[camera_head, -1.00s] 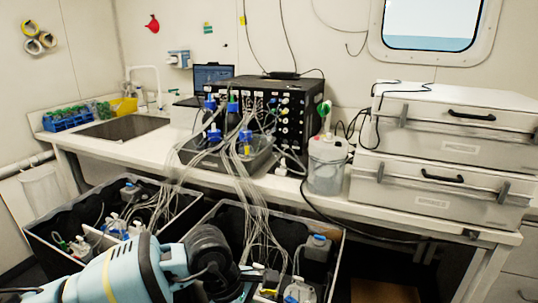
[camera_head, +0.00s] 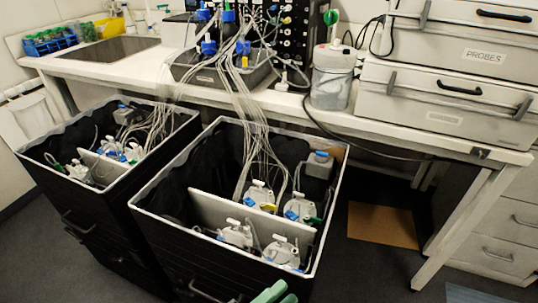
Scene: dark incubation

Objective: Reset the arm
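Only the green fingertips of my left gripper (camera_head: 277,294) show, at the bottom edge of the head view, just in front of the near rim of the right black crate (camera_head: 170,240). The rest of that gripper and its arm are out of the picture, so its opening cannot be judged. I see nothing held in it. My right gripper is not in view.
A second black crate (camera_head: 62,200) stands to the left. Grey cases (camera_head: 440,100) are stacked at right. Dark floor is open at lower right.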

